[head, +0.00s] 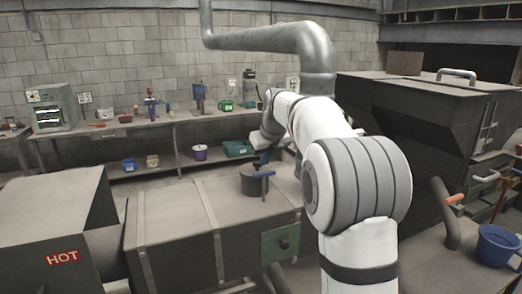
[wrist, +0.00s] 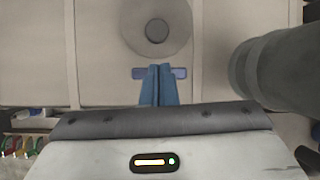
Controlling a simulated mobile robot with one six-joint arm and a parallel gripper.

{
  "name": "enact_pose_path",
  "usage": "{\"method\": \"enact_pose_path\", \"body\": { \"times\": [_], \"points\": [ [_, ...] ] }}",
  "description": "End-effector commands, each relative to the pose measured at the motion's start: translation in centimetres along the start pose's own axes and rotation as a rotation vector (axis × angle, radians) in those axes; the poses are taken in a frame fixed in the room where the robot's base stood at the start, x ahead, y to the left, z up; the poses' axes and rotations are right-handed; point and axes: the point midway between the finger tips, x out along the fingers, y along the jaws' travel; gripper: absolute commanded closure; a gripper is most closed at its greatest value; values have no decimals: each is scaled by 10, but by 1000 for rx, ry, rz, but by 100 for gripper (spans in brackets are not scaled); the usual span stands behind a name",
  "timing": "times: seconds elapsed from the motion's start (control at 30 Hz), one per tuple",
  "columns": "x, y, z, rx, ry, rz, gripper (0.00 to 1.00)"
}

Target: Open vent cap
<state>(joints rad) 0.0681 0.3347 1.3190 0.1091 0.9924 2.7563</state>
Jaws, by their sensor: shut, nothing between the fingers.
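The vent cap is a dark grey round lid (head: 252,170) on a short cylinder, on top of the long tan box. A blue bar handle (head: 264,174) sticks out at its side. In the wrist view the round cap (wrist: 178,38) has a darker centre knob, and the blue handle (wrist: 179,73) lies crosswise below it.
The tan box (head: 175,220) has strap bands and a green plate (head: 281,242). A box marked HOT (head: 62,257) stands at left. A grey pipe (head: 285,40) runs overhead, and a large dark machine (head: 425,120) stands at right. A workbench (head: 185,120) lines the back wall.

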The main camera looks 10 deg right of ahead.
Motion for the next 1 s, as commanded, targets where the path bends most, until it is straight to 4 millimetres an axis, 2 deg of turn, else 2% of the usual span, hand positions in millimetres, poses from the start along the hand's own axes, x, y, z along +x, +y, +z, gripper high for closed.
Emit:
{"method": "enact_pose_path", "body": {
  "times": [0.1, 0.3, 0.67, 0.7, 0.73, 0.8, 1.0],
  "points": [
    [20, 0, 0, -1, 4, 2, 100],
    [43, 1, 1, -2, 1, 1, 100],
    [50, 1, 0, -3, 0, 1, 100],
    [51, 32, 8, -18, -2, 7, 100],
    [51, 19, 5, -10, 0, 3, 100],
    [50, 8, 2, -3, -1, 1, 100],
    [43, -2, -2, 3, -1, -3, 100]
  ]
}}
